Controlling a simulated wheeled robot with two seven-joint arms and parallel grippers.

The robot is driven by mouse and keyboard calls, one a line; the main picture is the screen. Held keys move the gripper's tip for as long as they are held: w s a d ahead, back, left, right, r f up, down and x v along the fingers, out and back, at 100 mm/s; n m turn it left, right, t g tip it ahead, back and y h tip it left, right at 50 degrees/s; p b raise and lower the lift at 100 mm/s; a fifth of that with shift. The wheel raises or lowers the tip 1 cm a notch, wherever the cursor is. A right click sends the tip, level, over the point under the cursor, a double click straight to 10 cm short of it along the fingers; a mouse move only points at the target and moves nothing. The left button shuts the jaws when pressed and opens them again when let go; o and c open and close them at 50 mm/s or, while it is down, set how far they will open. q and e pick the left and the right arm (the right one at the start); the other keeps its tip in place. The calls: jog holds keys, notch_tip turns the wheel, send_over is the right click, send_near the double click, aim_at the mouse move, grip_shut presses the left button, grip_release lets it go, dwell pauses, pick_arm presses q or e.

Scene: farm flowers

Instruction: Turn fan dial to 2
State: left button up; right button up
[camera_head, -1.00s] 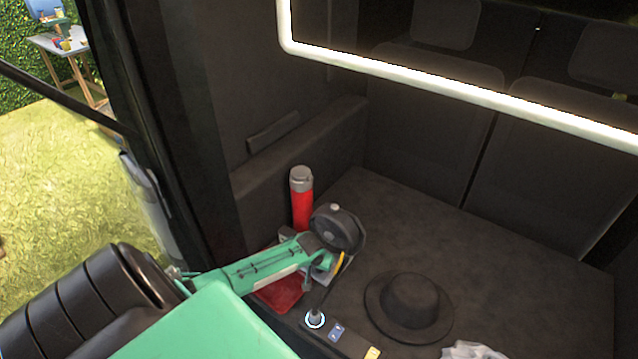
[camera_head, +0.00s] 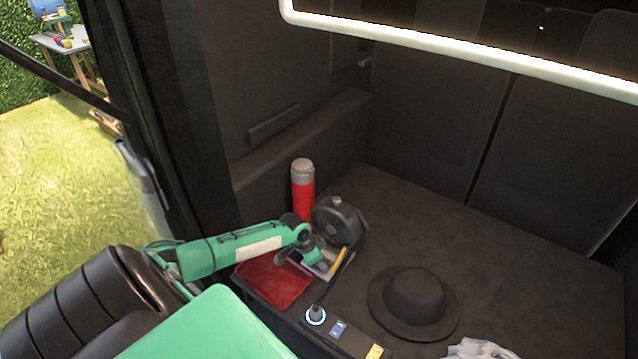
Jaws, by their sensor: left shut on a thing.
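A small black round fan (camera_head: 338,220) stands on the dark floor of the vehicle, beside a red bottle with a grey cap. My green left arm reaches in from the left. My left gripper (camera_head: 316,258) is at the front of the fan's base, low and close against it. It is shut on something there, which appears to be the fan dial. The dial and its setting are hidden behind the gripper and too small to read. My right gripper is not in view.
The red bottle (camera_head: 302,189) stands just behind the fan. A red tray (camera_head: 268,285) lies under my left forearm. A black hat (camera_head: 414,300), a dark panel with a lit knob (camera_head: 316,316) and a whitish crumpled thing (camera_head: 478,349) lie nearer. The floor behind the hat is clear.

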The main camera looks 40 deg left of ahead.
pick_arm(q)
jog(key=shift+m, duration=0.4)
jog(key=o, duration=1)
jog(key=shift+c, duration=0.2)
jog(key=b+v, duration=0.2)
jog(key=v, duration=1.1)
jog(key=shift+a+r, duration=0.2)
jog(key=shift+r, duration=0.25)
jog(key=shift+s+f, duration=0.1)
